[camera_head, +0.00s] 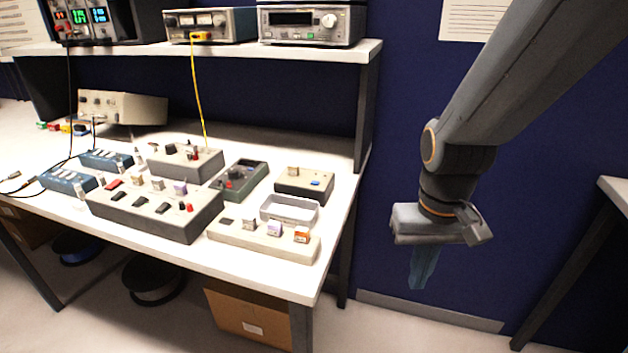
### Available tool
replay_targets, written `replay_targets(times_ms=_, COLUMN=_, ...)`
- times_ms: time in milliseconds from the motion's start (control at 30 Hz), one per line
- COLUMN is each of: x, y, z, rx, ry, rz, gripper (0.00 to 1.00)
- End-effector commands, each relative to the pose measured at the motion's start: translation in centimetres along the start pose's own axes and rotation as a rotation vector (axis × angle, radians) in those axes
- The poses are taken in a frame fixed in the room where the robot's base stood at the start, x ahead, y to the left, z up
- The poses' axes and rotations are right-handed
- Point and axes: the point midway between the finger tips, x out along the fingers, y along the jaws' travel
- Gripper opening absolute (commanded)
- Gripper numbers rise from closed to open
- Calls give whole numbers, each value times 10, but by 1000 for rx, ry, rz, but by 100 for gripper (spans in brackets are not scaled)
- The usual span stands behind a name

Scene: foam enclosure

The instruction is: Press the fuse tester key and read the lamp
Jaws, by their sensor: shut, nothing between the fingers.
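A small dark box with a beige top (304,186) stands at the right rear of the bench and carries a blue key (315,183) and a beige block. It may be the fuse tester; I cannot tell for certain. No lit lamp can be made out on it. My gripper (421,275) hangs in the air to the right of the bench, pointing down, in front of the blue wall. Its bluish fingers are together and empty, well apart from the box.
The white bench (270,278) holds a beige strip with colored blocks (262,240), an empty grey tray (289,211), a large grey switch box (155,211) and a green box with a knob (240,180). A shelf (230,52) with instruments overhangs its back. A yellow cable (197,90) hangs down.

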Motion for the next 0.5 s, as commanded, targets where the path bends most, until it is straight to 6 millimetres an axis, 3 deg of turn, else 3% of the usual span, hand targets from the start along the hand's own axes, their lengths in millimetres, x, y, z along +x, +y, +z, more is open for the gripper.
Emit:
replay_targets(times_ms=167, x=-14, y=10, z=-23, rx=-78, ry=63, rz=45, gripper=0)
replay_targets(times_ms=267, x=-35, y=18, z=-59, rx=-208, ry=159, rz=103, gripper=0)
replay_targets(times_ms=367, x=-63, y=18, z=-108, rx=-393, ry=289, rz=159, gripper=0)
replay_targets(times_ms=500, x=-103, y=-7, z=-172, rx=-684, ry=472, rz=195, gripper=0)
